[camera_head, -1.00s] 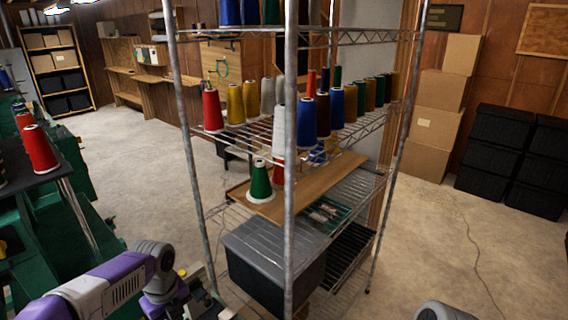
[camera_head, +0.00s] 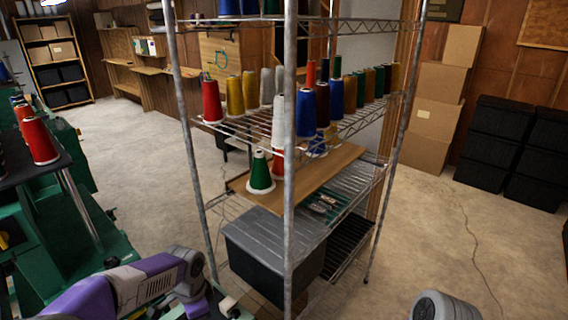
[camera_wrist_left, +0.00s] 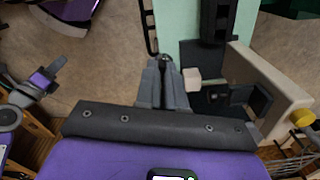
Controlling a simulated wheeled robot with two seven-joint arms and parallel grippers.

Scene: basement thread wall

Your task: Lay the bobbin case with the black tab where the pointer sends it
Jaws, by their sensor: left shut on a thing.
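In the left wrist view the fingers of my left gripper (camera_wrist_left: 164,66) are closed together on a small dark grey thing (camera_wrist_left: 163,58) at their tips. It may be the bobbin case, but it is mostly hidden and I cannot make out a black tab. The gripper is over or near the edge of a pale green surface (camera_wrist_left: 190,60). My right gripper is not in view. I cannot make out a pointer in either view.
A beige machine (camera_wrist_left: 268,75) with a yellow knob stands right of the left fingers. A wire rack (camera_head: 289,160) holds thread cones, a wooden board (camera_head: 320,180) and a grey-lidded bin (camera_head: 275,240). Green machines (camera_head: 60,220) stand at left. Black bins (camera_head: 500,130) stand at right; floor (camera_head: 430,240) is clear.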

